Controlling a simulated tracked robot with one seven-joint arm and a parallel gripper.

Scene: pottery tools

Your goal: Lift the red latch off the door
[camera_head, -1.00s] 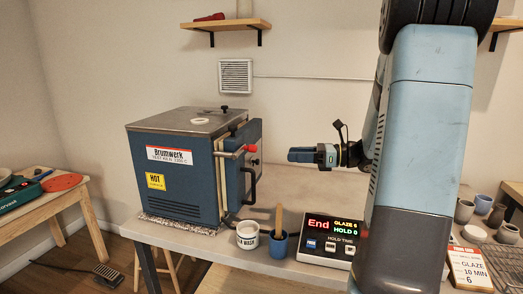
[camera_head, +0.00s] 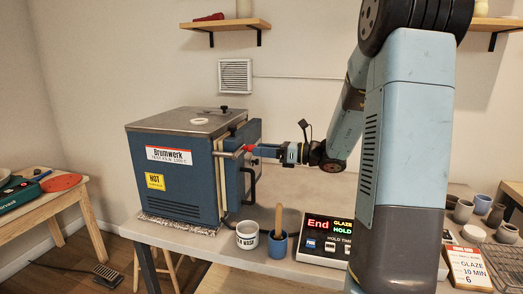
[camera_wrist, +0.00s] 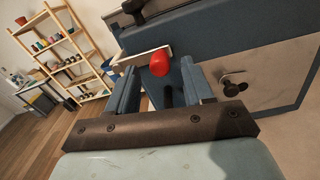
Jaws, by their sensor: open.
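The blue kiln (camera_head: 190,175) stands on the left part of the grey table, its door (camera_head: 246,170) on its right side. The latch is a metal bar with a red knob (camera_head: 249,148) at the door's upper edge. In the wrist view the red knob (camera_wrist: 159,63) sits at the end of the pale bar (camera_wrist: 143,57). My gripper (camera_head: 268,151) is open just right of the knob. In the wrist view its two blue fingers (camera_wrist: 160,88) lie either side of the knob, which appears at or just beyond the fingertips. Contact cannot be told.
A white wash cup (camera_head: 247,235) and a blue cup (camera_head: 278,244) with a wooden stick stand before the kiln. The controller box (camera_head: 325,239) reads End. A dark door handle (camera_head: 250,183) hangs below the latch. A wall shelf (camera_head: 226,24) is above.

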